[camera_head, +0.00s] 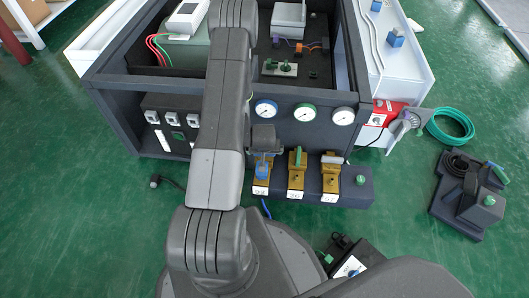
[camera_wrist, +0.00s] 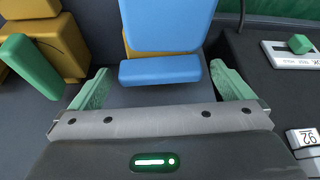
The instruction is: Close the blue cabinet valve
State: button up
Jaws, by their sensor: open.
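The blue valve handle (camera_head: 262,168) is on the leftmost of three brass-coloured valve bodies at the cabinet front. In the wrist view its blue handle (camera_wrist: 160,70) lies between the two green-padded fingers of my gripper (camera_wrist: 160,88). The gripper is open, with a gap visible on both sides of the handle. In the head view my gripper (camera_head: 263,148) is directly over the blue valve and partly hides it. The dark cabinet (camera_head: 222,133) stands behind the valve row.
Three gauges (camera_head: 304,112) sit above. A green knob (camera_head: 360,180) is at the row's right end. Open floor (camera_head: 90,220) lies left.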

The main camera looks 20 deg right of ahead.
jog(key=c, duration=0.9)
jog(key=shift+w+m+h+b, duration=0.1)
jog(key=shift+m+h+b, duration=0.2)
jog(key=shift+m+b, duration=0.25)
jog(key=shift+c, duration=0.2)
jog(key=shift+m, duration=0.25)
jog(key=o, duration=0.9)
jog(key=shift+o, duration=0.2)
jog(key=p+v, duration=0.4)
jog(key=v, duration=1)
jog(key=shift+w+f, duration=0.1)
jog(key=shift+w, duration=0.05)
